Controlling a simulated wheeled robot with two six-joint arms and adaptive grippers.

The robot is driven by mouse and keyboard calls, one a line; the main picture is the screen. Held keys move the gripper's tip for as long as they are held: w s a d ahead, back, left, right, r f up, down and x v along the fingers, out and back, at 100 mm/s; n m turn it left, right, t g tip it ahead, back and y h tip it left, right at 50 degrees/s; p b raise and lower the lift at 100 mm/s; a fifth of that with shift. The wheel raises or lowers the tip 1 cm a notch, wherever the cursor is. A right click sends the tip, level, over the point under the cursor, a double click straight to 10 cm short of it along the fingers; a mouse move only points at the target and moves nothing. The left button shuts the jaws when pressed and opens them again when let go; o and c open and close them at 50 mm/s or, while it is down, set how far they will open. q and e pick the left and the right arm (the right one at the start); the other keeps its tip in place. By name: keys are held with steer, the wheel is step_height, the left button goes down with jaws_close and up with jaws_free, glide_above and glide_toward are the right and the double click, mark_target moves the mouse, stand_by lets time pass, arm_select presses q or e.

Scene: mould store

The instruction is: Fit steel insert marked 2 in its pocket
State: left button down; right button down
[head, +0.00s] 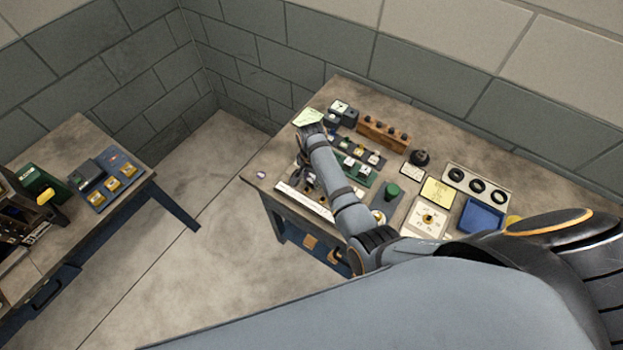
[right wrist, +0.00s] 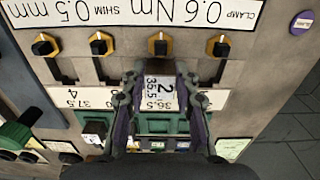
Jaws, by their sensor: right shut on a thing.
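In the right wrist view, my right gripper (right wrist: 161,85) is shut on a steel insert with a white label marked 2 (right wrist: 163,92), one finger on each side. The insert lies over a grey block (right wrist: 75,62) with dark slots in a row, each below a black-and-orange clamp knob (right wrist: 160,45). The insert's far end lines up with the slot under the third knob from the left; I cannot tell whether it is inside it. In the head view, my right arm reaches over the bench, and its wrist hides most of the gripper. My left gripper is not in view.
Green holders (right wrist: 235,148) with other inserts lie close to the fingers. A white clamp-and-shim sign (right wrist: 140,10) lies beyond the knobs. On the bench are a wooden rack (head: 383,134), a blue tray (head: 481,216) and a white panel with black rings (head: 478,186). Another bench stands at left.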

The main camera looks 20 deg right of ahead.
steer(key=shift+f, duration=0.2)
steer(key=shift+r, duration=0.25)
stand_by(0.6)
steer(key=c, duration=0.9)
jaws_free()
steer(key=shift+c, duration=0.2)
steer(key=o, duration=0.4)
steer(key=shift+r, duration=0.1)
steer(key=shift+r, duration=3.45)
steer(key=shift+a+r, duration=0.1)
steer(key=shift+r, duration=0.15)
